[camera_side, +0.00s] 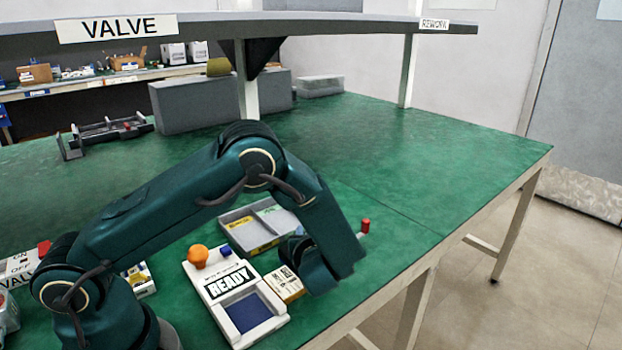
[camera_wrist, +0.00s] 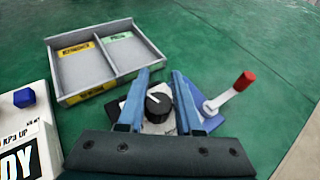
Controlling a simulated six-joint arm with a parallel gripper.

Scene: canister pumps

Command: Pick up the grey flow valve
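My gripper (camera_wrist: 158,85) points down over the green bench with its two blue fingers apart. Between and below the fingers is a dark round knob (camera_wrist: 158,102) with a pale pointer, on a light grey-white body partly hidden by the fingers. I cannot tell for certain that this is the grey flow valve, or whether the fingers touch it. A lever with a red grip (camera_wrist: 245,81) stands just right of the right finger; its red tip also shows in the side view (camera_side: 365,226). In the side view my arm hides most of what is under the gripper.
A grey two-compartment tray (camera_wrist: 62,74) lies just beyond the gripper, its floor empty. A white READY box (camera_side: 199,288) with an orange knob stands to the left. A small labelled carton (camera_side: 285,284) is beside it. The bench's right side is clear.

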